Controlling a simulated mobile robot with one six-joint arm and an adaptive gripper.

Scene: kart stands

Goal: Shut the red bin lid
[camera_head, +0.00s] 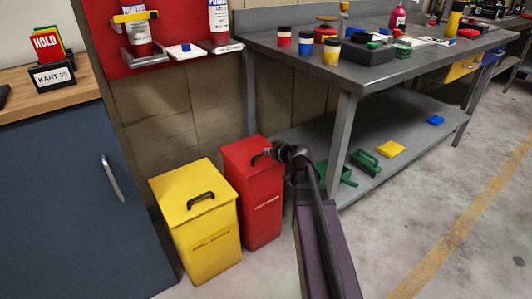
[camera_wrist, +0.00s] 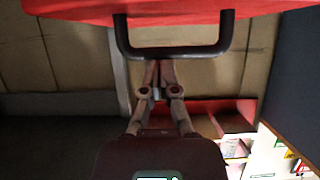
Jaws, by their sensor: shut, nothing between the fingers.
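The red bin (camera_head: 262,210) stands on the floor left of the grey workbench, right beside a yellow bin. Its red lid (camera_head: 242,150) lies level over the top, and I see no clear gap under it. A black handle (camera_head: 259,155) stands on the lid; my arm hides the lid's right side. In the wrist view the lid (camera_wrist: 170,10) fills the top edge, with the handle (camera_wrist: 175,52) in front of it. My gripper (camera_wrist: 158,68) is shut and empty, its fingertips close at the handle's bar; I cannot tell whether they touch.
The yellow bin (camera_head: 202,225) with its own black handle stands close on the left. The workbench (camera_head: 360,75) with its lower shelf is on the right, holding jars and trays. A blue cabinet (camera_head: 65,190) is at the far left. Floor is clear on the right.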

